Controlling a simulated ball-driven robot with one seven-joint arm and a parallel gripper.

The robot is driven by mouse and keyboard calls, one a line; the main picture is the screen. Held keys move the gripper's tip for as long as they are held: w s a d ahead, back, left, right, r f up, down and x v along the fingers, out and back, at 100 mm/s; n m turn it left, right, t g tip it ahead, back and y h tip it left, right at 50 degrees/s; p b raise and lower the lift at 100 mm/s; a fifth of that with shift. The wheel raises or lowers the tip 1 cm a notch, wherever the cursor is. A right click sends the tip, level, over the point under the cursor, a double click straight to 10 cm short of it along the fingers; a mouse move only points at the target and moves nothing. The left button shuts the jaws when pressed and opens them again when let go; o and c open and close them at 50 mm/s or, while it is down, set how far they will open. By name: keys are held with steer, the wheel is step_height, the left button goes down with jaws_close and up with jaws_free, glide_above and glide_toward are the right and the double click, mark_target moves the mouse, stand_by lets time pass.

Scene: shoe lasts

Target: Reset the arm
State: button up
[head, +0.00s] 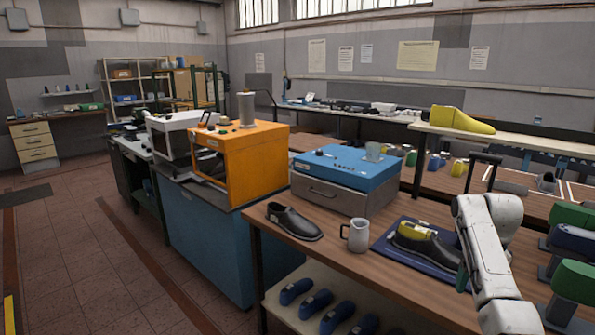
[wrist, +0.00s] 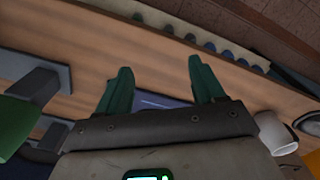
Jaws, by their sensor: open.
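My white arm (head: 488,245) reaches down at the right of the head view, over the wooden bench. My gripper (wrist: 160,82) has its two green fingers spread wide apart in the wrist view, with nothing between them. Past the fingers lie the brown bench top and a strip of the blue mat (wrist: 158,101). In the head view the gripper is mostly hidden by the arm; a bit of green finger shows beside the blue mat (head: 385,244). A black shoe with a yellow last (head: 415,231) lies on that mat, just left of my gripper.
A metal mug (head: 357,235) and a black shoe (head: 293,222) stand left on the bench. A blue-topped box (head: 345,180) is behind them. Green lasts (head: 575,282) on grey stands crowd the right. A shelf with a yellow last (head: 462,120) is behind the arm.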

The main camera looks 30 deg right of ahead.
steer(key=s+a+f+n, duration=0.25)
steer(key=a+f, duration=0.55)
steer(key=a, duration=0.5)
steer(key=s+a+f+n, duration=0.1)
steer(key=s+a+f, duration=0.2)
steer(key=a+f, duration=0.75)
steer(key=s+a+r+n, duration=0.1)
steer(key=s+a, duration=0.6)
steer(key=s, duration=0.2)
steer(key=s+a+r+n+t, duration=0.1)
steer(key=s+a+n, duration=0.1)
steer(key=s+a, duration=0.6)
steer(key=s, duration=0.2)
steer(key=shift+s+r, duration=0.15)
steer(key=shift+s, duration=0.15)
